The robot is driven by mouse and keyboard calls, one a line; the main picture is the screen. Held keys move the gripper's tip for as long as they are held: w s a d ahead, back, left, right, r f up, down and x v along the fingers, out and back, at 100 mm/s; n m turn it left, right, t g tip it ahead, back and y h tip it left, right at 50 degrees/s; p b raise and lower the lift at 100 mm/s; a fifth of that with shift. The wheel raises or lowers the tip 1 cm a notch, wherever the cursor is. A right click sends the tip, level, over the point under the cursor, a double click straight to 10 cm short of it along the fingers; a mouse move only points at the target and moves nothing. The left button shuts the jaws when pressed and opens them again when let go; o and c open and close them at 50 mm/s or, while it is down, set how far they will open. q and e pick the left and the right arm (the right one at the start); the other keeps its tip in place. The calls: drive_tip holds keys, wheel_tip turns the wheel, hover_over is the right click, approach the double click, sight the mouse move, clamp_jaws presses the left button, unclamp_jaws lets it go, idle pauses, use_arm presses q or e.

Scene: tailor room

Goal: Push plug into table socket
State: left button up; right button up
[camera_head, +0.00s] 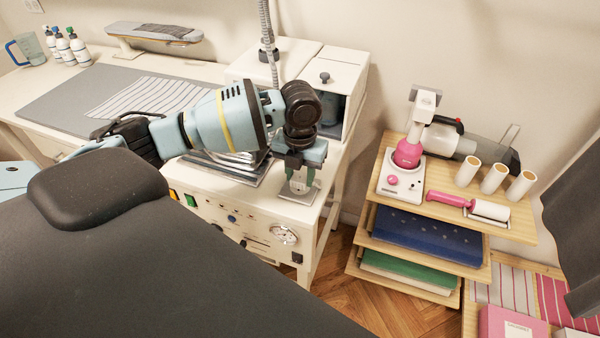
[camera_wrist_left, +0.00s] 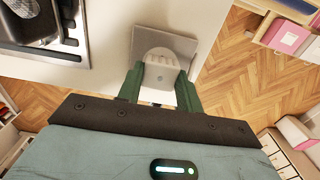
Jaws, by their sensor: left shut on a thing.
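My left gripper (camera_head: 300,182) points down at the front right corner of the white table. In the left wrist view its two green fingers (camera_wrist_left: 158,88) are shut on a pale, rounded plug (camera_wrist_left: 160,76). The plug is between the fingers, over a square grey metal socket plate (camera_wrist_left: 182,46) on the table corner. The plate also shows under the fingers in the head view (camera_head: 312,195). The plug's far end looks close to the plate, but I cannot tell whether it is in the socket. My right gripper is not in view.
A metal rack (camera_head: 228,168) lies left of the gripper. A white machine (camera_head: 345,75) stands behind it. The table front has a gauge (camera_head: 284,235) and buttons. A wooden shelf unit (camera_head: 440,205) stands to the right, across a gap of open floor (camera_head: 340,265).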

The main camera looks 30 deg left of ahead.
sight(300, 177)
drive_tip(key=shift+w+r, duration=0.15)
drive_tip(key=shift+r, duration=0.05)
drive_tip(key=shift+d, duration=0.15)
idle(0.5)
use_arm(q)
drive_tip(key=shift+p, duration=0.3)
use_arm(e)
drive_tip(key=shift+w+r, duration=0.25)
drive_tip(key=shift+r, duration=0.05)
use_arm(q)
drive_tip(key=shift+f, duration=0.65)
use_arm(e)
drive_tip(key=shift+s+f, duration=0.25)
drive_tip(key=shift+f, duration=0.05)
use_arm(q)
drive_tip(key=o, duration=0.8)
drive_tip(key=shift+o, duration=0.9)
drive_tip(key=shift+r, duration=0.1)
wheel_tip(300, 177, up, 8)
drive_tip(key=shift+f, duration=0.15)
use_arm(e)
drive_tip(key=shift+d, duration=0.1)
